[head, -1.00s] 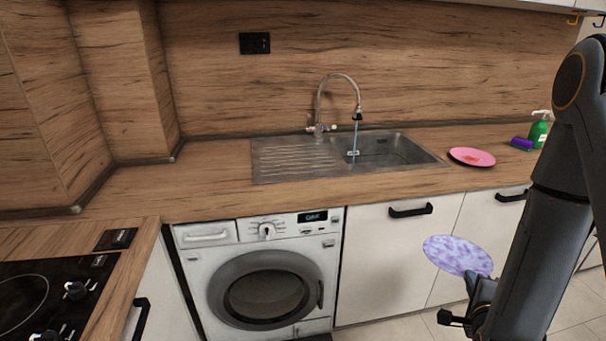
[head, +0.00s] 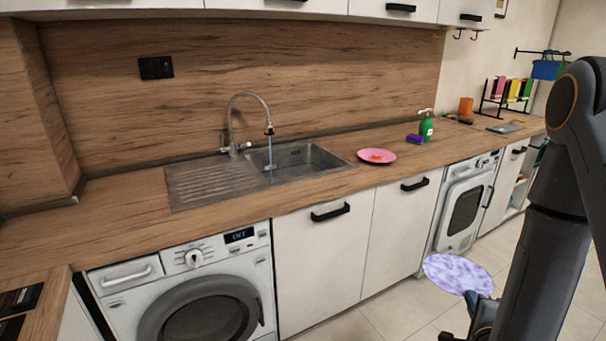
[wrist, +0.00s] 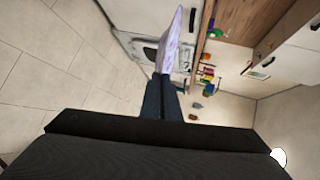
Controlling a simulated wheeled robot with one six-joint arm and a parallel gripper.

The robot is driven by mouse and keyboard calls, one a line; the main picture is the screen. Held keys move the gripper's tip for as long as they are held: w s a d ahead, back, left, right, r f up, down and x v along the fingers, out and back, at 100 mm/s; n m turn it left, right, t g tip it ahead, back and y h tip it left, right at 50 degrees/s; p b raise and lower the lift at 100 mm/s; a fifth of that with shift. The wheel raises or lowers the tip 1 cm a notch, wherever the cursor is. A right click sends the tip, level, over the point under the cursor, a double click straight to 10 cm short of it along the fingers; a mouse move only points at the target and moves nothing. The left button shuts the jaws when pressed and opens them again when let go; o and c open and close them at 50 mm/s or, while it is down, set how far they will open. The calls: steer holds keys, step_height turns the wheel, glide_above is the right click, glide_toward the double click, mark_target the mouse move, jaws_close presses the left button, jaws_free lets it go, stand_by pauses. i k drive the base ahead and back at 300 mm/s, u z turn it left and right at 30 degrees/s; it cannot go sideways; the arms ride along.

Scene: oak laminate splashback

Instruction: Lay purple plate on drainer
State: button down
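The purple plate (head: 458,274), mottled purple and white, is held up in front of the lower cabinets, below counter height. My gripper (head: 476,300) is shut on its near edge; in the wrist view the fingers (wrist: 161,92) pinch the plate (wrist: 175,42), which shows nearly edge-on. The drainer (head: 212,182) is the ribbed steel board left of the sink basin, and its surface is bare. The plate is well to the right of the drainer and lower than it.
Water runs from the tap (head: 268,130) into the sink basin (head: 300,160). A washing machine (head: 200,290) is below the drainer.

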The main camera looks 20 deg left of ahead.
mark_target(221, 180)
steer(key=z, duration=0.5)
steer(key=i, duration=1)
steer(key=u, duration=1.7)
